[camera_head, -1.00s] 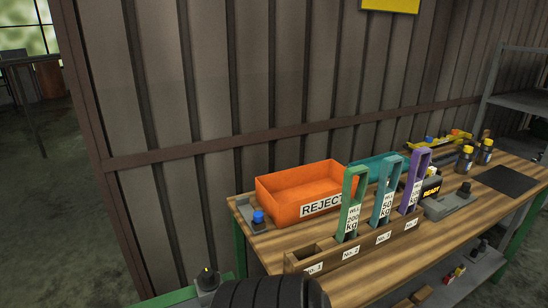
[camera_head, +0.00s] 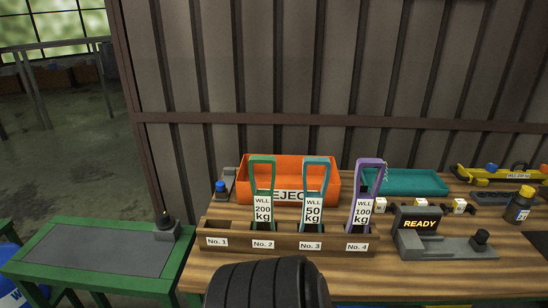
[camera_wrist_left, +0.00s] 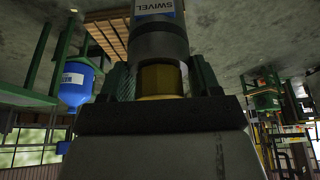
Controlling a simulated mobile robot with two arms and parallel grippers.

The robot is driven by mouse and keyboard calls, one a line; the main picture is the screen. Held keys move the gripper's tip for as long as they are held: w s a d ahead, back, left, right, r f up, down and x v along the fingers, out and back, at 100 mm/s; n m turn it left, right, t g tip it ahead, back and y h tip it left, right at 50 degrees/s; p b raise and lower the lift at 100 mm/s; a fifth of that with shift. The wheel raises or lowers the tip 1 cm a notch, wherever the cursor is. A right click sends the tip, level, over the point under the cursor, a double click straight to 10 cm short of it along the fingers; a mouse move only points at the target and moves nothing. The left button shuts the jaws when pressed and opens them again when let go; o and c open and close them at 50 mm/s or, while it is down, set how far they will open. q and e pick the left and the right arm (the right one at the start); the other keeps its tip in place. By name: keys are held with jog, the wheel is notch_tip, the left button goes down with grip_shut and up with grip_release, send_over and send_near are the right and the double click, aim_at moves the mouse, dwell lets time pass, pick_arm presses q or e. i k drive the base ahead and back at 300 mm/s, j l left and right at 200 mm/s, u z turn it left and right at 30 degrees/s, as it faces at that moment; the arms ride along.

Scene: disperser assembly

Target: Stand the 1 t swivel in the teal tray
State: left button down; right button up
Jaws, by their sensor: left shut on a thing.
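The swivel (camera_wrist_left: 158,40) shows in the left wrist view as a dark grey cylinder with a white and blue label reading SWIVEL and a brass-coloured neck. My left gripper (camera_wrist_left: 162,82) is shut on it at the neck, with a dark finger pad on each side. The swivel's far end is cut off by the frame edge. My right gripper is out of view.
A wooden rack (camera_head: 284,238) holds upright green, teal and purple tags along the bench front. An orange reject bin (camera_head: 327,175) stands behind it. A grey READY device (camera_head: 440,243) sits in front of the tray. A green side table (camera_head: 92,248) stands at left.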

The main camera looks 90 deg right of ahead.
aim_at(419, 188)
jog(key=k+z, duration=0.25)
jog(key=k, duration=0.2)
jog(key=k+l+z, duration=0.25)
jog(key=k, duration=0.2)
jog(key=k+l+z, duration=0.1)
jog(key=k+z, duration=0.2)
jog(key=k, duration=0.15)
jog(key=z, duration=2.05)
